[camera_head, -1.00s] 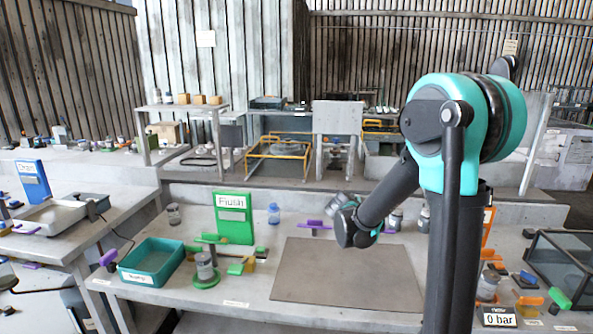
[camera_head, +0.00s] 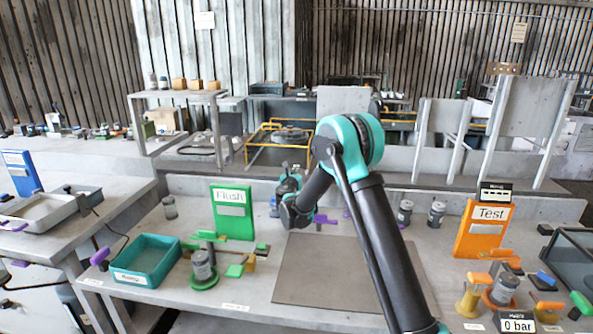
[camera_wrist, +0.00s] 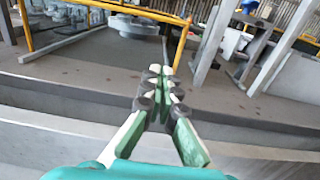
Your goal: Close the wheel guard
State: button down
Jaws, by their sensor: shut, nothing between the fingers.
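A yellow bar frame (camera_head: 264,127), which seems to be the wheel guard, stands at the back beyond the workbench. A grey round wheel (camera_head: 291,137) is behind its bars. In the wrist view the yellow bar (camera_wrist: 181,45) rises just beyond my fingertips, and the wheel (camera_wrist: 150,25) shows behind. I cannot tell how far the guard is open. My gripper (camera_wrist: 160,73) is shut and empty, pointing at the frame, with no visible contact. In the head view my gripper (camera_head: 289,172) is small and partly hidden by my wrist.
A grey ledge (camera_wrist: 60,92) runs below the yellow frame. The bench holds a green Flush panel (camera_head: 232,212), a teal tray (camera_head: 148,260), an orange Test panel (camera_head: 482,232) and a bare brown mat (camera_head: 325,268). Grey upright stands (camera_head: 515,105) are at the back right.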

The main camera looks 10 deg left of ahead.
aim_at(300, 157)
jog(key=w, duration=1.1)
jog(key=shift+d, duration=0.2)
jog(key=w, duration=1.3)
jog(key=shift+d, duration=0.25)
